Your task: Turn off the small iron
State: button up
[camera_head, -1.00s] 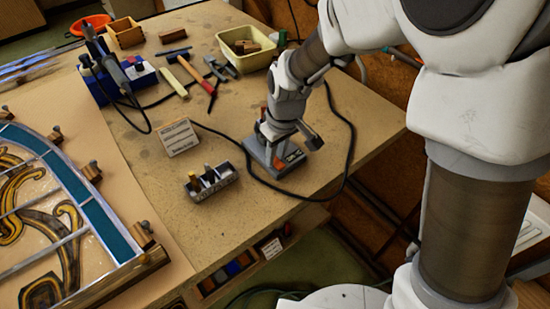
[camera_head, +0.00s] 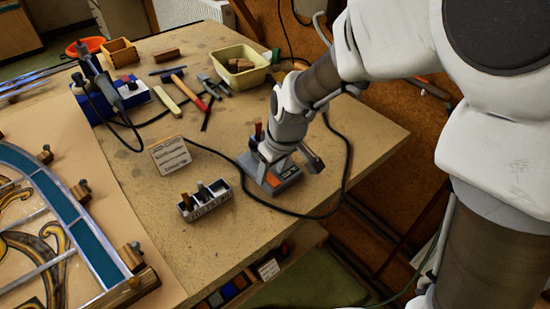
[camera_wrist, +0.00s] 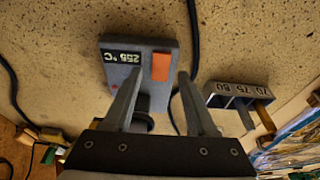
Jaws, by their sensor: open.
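The small iron's control unit is a grey box (camera_head: 268,182) near the bench's right edge. In the wrist view the grey box (camera_wrist: 117,82) has a dark display reading 255 °C, upside down, and an orange-red switch (camera_wrist: 161,67). A dark round part shows between my fingers, lower on the box. A dark red handle (camera_head: 258,131) stands behind the box. My gripper (camera_wrist: 159,74) is open and empty, its fingers on either side of the switch in the picture. In the head view my gripper (camera_head: 288,158) is over the box; I cannot tell whether it touches.
A tip holder (camera_head: 222,204) stands left of the box, with a small sign (camera_head: 170,156) behind it. A black cable (camera_head: 348,165) loops around the right side. A blue unit (camera_head: 91,104), tools and a cream tub (camera_head: 261,76) lie farther back. The leaded panel (camera_head: 58,203) is at left.

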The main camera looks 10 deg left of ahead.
jog(key=p+v, duration=0.2)
jog(key=v, duration=1.5)
jog(key=shift+r, duration=0.2)
jog(key=shift+s, duration=0.1)
